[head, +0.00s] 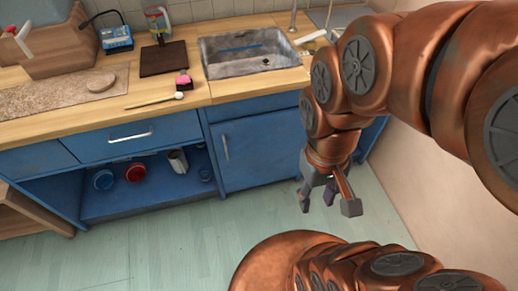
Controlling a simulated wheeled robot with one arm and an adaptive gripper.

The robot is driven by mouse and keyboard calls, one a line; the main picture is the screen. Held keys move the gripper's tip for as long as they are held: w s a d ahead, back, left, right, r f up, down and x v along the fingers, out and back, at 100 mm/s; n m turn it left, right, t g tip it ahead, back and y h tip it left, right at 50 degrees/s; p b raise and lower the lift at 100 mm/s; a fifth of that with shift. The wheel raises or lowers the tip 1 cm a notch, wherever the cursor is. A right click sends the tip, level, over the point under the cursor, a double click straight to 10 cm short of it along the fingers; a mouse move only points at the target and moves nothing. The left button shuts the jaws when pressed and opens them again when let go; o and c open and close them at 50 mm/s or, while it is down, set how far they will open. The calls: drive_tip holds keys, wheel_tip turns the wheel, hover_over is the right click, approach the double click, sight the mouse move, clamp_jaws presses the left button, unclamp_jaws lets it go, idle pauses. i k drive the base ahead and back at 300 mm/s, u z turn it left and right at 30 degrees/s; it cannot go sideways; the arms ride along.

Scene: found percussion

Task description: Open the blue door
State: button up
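The blue door (262,150) is a flat cabinet front below the sink, and it looks shut. Its slim metal handle (225,147) stands upright near the door's left edge. My gripper (328,206) points down in front of the cabinet, to the right of the door in the picture. Its fingers are spread apart, with nothing clearly held between them. It is apart from the handle. My arm hides the right part of the cabinet front.
A blue drawer (100,140) sits over an open shelf with a red pot (135,172), a blue pot (103,180) and a pale jug (178,161). The wooden counter (225,92) holds a sink (222,66) and a mallet (155,101). The floor (170,240) in front is clear.

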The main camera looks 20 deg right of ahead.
sight(255, 151)
drive_tip(key=z, duration=2.1)
drive_tip(key=k, duration=1.3)
drive_tip(key=u, duration=2.2)
drive_tip(key=i, duration=0.5)
drive_tip(key=u, duration=0.05)
